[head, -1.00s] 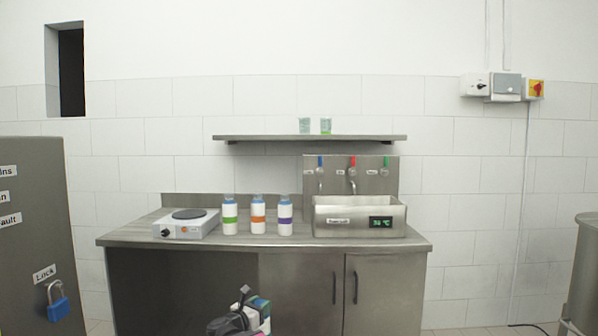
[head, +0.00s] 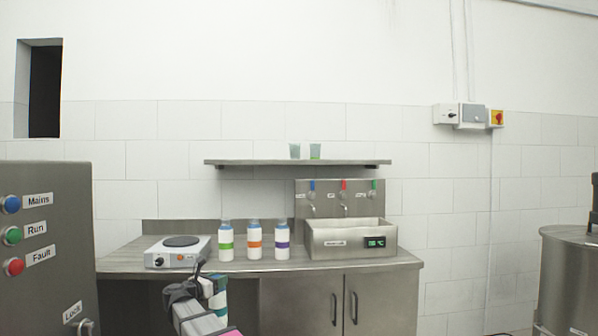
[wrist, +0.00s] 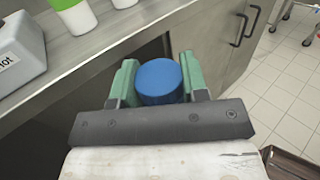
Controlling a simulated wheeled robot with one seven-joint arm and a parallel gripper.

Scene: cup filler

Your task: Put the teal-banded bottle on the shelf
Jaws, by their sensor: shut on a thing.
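The wrist view shows my gripper (wrist: 158,68) with its green fingers shut on a bottle with a blue cap (wrist: 159,82). The cap hides the bottle's body and band there. In the head view my gripper (head: 207,282) is low in front of the counter's front edge, holding the bottle, whose white body and teal band (head: 218,300) show partly. The wall shelf (head: 250,163) is above the counter, higher than and beyond my gripper. It carries two small cups, a grey-green one (head: 294,151) and one with green at its base (head: 315,151).
On the counter (head: 125,262) stand a hot plate (head: 178,251) and bottles with green (head: 226,243), orange (head: 254,242) and purple (head: 282,241) bands. A steel basin (head: 340,236) with taps is to their right. The shelf's left part is bare. A control cabinet (head: 60,285) is at left.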

